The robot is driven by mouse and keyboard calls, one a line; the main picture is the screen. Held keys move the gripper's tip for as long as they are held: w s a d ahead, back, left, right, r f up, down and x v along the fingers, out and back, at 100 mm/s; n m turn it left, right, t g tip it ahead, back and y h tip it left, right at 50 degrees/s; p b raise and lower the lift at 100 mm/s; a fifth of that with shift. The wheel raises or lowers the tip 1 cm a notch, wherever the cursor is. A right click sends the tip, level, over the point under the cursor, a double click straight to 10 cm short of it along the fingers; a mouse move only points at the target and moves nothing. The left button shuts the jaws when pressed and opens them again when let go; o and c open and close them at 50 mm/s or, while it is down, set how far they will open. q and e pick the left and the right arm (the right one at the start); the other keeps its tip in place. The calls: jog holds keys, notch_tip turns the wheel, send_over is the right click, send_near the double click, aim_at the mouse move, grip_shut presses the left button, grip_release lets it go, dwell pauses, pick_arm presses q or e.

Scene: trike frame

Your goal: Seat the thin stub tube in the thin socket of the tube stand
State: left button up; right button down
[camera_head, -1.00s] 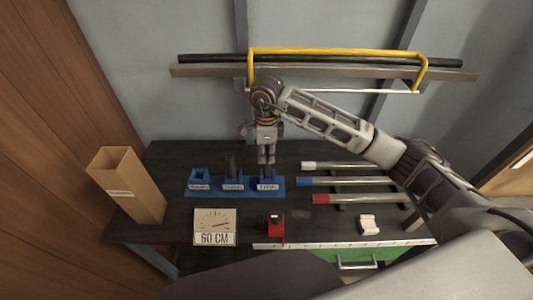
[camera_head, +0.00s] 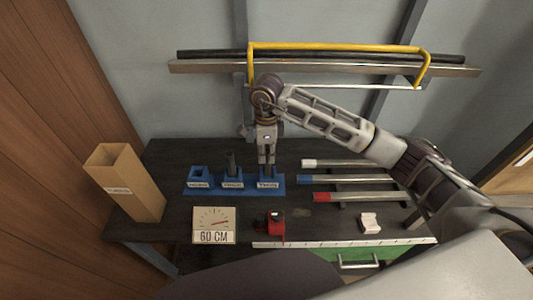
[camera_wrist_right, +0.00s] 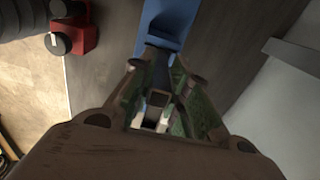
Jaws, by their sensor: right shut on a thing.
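The blue tube stand (camera_head: 234,192) lies on the dark bench, with three labelled sockets in a row. Its left socket (camera_head: 199,174) looks empty. A dark tube (camera_head: 231,163) stands upright in the middle socket. The thin socket (camera_head: 268,180) is at the right end. My right gripper (camera_head: 267,161) points down directly over it, fingertips close to its top. It is shut on the thin stub tube, mostly hidden by the fingers; how deep the tube sits I cannot tell. The right wrist view shows the fingers (camera_wrist_right: 165,92) and part of the blue stand (camera_wrist_right: 170,22). My left gripper is not in view.
A tall cardboard box (camera_head: 133,186) stands at left. In front are a 60 CM gauge sign (camera_head: 214,225), a red device (camera_head: 270,224) and a small white block (camera_head: 370,223). Several colour-ended tubes (camera_head: 355,181) lie on rests at right.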

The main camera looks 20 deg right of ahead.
jog(key=c, duration=1.4)
grip_release()
jog(key=shift+o, duration=0.2)
jog(key=shift+r, duration=0.2)
jog(key=shift+r+p, duration=0.45)
jog(key=shift+p, duration=0.2)
notch_tip(320, 180, up, 12)
jog(key=shift+b, duration=0.35)
